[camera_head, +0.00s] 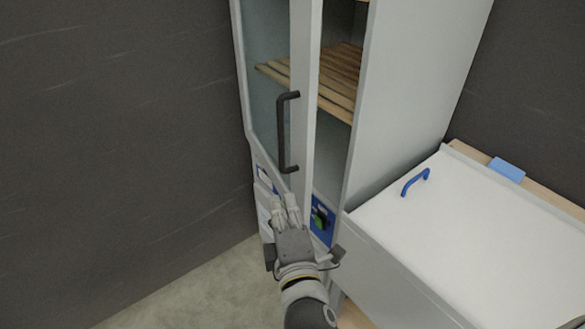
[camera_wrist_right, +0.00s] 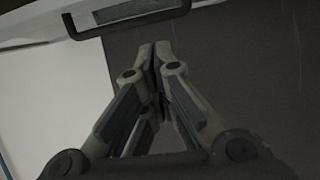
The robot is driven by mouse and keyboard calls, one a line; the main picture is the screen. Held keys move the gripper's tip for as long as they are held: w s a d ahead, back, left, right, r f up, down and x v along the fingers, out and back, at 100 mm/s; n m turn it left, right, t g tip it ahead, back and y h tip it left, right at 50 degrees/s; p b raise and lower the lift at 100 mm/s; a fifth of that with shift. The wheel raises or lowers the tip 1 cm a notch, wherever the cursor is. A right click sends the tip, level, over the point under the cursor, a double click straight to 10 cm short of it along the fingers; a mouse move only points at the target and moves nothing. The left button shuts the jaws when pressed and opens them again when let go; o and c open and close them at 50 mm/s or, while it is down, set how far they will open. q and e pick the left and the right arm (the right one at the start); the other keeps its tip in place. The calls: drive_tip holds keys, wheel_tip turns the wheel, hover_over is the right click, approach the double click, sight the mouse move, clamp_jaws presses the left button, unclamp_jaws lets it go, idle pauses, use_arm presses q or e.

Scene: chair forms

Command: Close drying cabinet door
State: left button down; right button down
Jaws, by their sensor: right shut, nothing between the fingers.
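The drying cabinet (camera_head: 400,110) is tall and pale grey. Its glazed door (camera_head: 303,100) stands partly open, with a gap on its right side that shows the inside. The door's dark handle (camera_head: 283,132) is upright near the door's free edge; it also shows at the top of the right wrist view (camera_wrist_right: 130,15). My right gripper (camera_head: 287,200) is shut and empty, in front of the door's lower part and below the handle. In the right wrist view its fingertips (camera_wrist_right: 154,50) meet below the handle. I cannot tell whether they touch the door. My left gripper is not in view.
A slatted wooden shelf (camera_head: 340,80) is inside the cabinet. A white chest with a blue handle (camera_head: 415,181) stands at the right. Dark walls stand behind; floor (camera_head: 190,290) is free at left.

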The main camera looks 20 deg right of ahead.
drive_tip(key=p, duration=0.3)
hover_over(294, 166)
drive_tip(key=s+a, duration=0.6)
drive_tip(key=d, duration=0.1)
drive_tip(key=d+p, duration=0.1)
drive_tip(key=d, duration=0.2)
drive_tip(key=shift+w+d+r+p, duration=0.1)
drive_tip(key=shift+w+r+p, duration=0.1)
drive_tip(key=shift+w+p, duration=0.2)
